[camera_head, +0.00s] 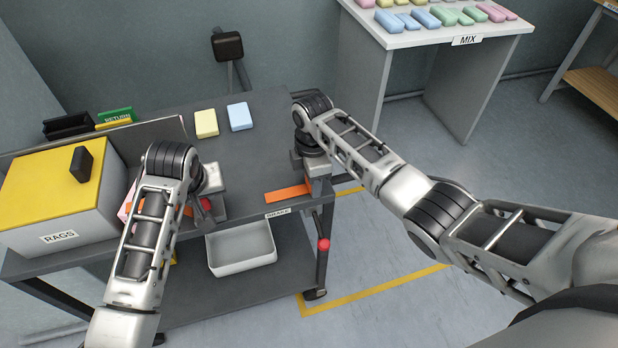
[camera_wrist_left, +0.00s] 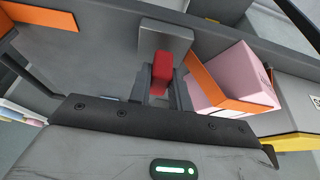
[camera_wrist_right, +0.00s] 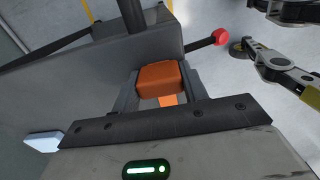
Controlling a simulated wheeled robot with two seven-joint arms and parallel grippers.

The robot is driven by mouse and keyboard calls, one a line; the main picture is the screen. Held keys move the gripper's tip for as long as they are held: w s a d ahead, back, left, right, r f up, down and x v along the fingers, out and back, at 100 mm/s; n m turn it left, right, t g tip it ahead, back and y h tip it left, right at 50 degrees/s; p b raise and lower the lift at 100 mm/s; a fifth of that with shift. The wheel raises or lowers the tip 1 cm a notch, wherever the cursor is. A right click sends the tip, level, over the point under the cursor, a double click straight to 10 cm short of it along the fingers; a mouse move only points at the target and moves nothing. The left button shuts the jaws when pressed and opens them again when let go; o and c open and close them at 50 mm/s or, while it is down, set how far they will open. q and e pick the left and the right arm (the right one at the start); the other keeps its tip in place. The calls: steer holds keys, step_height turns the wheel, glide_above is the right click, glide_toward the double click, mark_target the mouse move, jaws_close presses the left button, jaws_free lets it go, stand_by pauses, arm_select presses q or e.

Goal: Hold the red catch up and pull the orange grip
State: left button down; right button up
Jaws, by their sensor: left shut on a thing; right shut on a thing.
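The red catch (camera_wrist_left: 162,72) stands between the fingers of my left gripper (camera_wrist_left: 161,88), in front of a grey block (camera_wrist_left: 165,38). My left gripper is shut on it. In the head view, part of the red catch (camera_head: 206,203) shows beside my left wrist near the bench's front. The orange grip (camera_wrist_right: 161,79) is between the fingers of my right gripper (camera_wrist_right: 160,88), which is shut on it. In the head view my right gripper is at the bench's right end and hides the grip. An orange strip (camera_head: 285,195) lies on the bench just left of it.
A pink box (camera_wrist_left: 232,78) with an orange band is close beside my left gripper. A red-knobbed lever (camera_head: 323,244) hangs at the bench's right front. A white bin (camera_head: 241,249) is below the front edge. Yellow (camera_head: 206,123) and blue (camera_head: 240,116) blocks lie farther back.

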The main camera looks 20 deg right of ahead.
steer(key=shift+w+r, duration=0.1)
stand_by(0.3)
steer(key=o, duration=1.1)
steer(key=shift+a, duration=0.1)
steer(key=shift+c, duration=0.2)
step_height(320, 180, up, 12)
